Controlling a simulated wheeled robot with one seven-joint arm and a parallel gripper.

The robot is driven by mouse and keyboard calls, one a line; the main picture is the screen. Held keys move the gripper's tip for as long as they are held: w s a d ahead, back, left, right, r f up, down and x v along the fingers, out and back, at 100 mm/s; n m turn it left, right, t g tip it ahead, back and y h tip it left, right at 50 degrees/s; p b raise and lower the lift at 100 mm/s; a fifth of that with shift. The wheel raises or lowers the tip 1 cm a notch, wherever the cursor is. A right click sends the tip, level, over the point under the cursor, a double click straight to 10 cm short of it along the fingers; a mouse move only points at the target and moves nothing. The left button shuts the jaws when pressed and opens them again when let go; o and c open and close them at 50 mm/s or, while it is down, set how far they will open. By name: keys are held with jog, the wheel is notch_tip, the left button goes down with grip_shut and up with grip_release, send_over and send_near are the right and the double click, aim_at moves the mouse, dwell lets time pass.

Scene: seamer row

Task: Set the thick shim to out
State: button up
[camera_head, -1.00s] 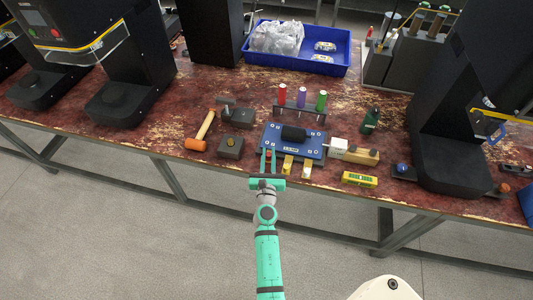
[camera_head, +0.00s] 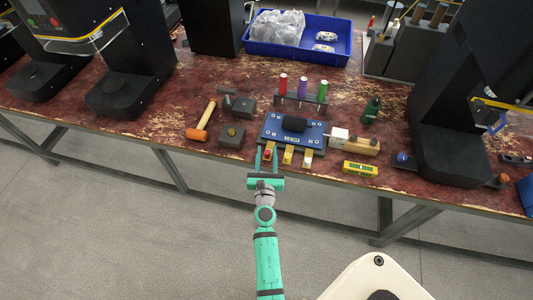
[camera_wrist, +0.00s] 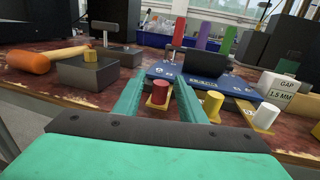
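A blue fixture plate (camera_head: 276,127) with a black block (camera_head: 295,124) on top sits near the bench's front edge. Three shim tabs stick out of its front, with a red knob (camera_wrist: 160,92), a yellow knob (camera_wrist: 213,104) and a white knob (camera_wrist: 266,116). I cannot tell from any marking which shim is the thick one. A white block (camera_wrist: 281,90) reading "GAP 1.5 MM" is beside the plate on the right. My gripper (camera_head: 266,150) is open at the plate's front left, its fingers on either side of the red-knobbed tab in the wrist view, with nothing visibly clamped.
An orange mallet (camera_head: 197,134) and dark blocks with a yellow-brass peg (camera_head: 231,132) lie left. A yellow box (camera_head: 360,167) and a green bottle (camera_head: 371,110) are right. Red, purple and green handles (camera_head: 302,88) stand behind. Black machines flank the bench.

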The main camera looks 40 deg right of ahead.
jog(key=shift+a, duration=0.1)
jog(key=v, duration=1)
jog(key=shift+s+a, duration=0.25)
jog(key=shift+s, duration=0.05)
jog(key=s+a+f+m+t+y, duration=0.1)
jog(key=s+a+m+y, duration=0.3)
jog(key=a, duration=0.6)
jog(key=s+a+f+m+y, duration=0.1)
jog(key=s+a+m+y, duration=0.2)
jog(key=s+a+m, duration=0.55)
jog(key=s+a+r+m+t+y, duration=0.1)
jog(key=s+a+r+m+y, duration=0.4)
jog(key=s+a+r+m, duration=0.6)
jog(key=a+m, duration=0.1)
jog(key=m, duration=0.3)
jog(key=shift+r, duration=0.4)
jog(key=shift+s, duration=0.1)
jog(key=shift+c, duration=0.7)
